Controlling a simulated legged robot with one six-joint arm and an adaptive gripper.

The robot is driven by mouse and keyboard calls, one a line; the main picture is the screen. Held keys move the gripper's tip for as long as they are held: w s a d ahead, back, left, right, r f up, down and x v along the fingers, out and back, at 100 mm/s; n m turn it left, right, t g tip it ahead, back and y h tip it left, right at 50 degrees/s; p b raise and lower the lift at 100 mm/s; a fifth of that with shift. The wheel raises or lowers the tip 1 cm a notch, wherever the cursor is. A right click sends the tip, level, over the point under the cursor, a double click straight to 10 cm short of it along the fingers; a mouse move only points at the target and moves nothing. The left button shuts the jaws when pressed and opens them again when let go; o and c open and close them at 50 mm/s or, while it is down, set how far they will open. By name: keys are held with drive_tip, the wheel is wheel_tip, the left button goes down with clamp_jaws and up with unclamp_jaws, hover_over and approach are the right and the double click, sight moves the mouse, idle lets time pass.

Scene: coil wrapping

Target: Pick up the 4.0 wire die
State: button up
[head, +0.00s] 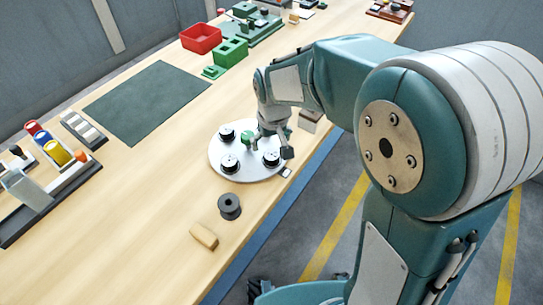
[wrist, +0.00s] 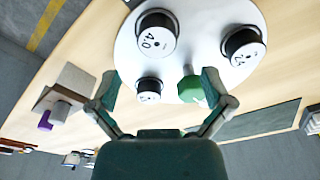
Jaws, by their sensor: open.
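The 4.0 wire die (wrist: 157,35) is a black spool-like piece with a white top marked 4.0, on a round white plate (wrist: 200,15) in the wrist view. My gripper (wrist: 160,88) is open and empty, fingers spread over the plate's back part. A smaller-looking die (wrist: 148,90) and a green knob (wrist: 190,88) show between the fingers. Another die (wrist: 243,50) sits upper right; its mark is hard to read. The gripper (head: 268,149) hides part of the plate in the head view.
A dark spool (head: 229,206) and a wooden block (head: 204,235) lie in front of the plate. A grey block (head: 310,120) stands near the table's right edge. A dark mat (head: 147,103), red bin (head: 201,39) and green block (head: 230,51) lie farther back.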

sight(272, 155)
wheel_tip(272, 155, down, 5)
drive_tip(key=shift+w+d+f, duration=0.1)
drive_tip(key=shift+w+f, duration=0.05)
drive_tip(key=shift+f, duration=0.05)
clamp_jaws()
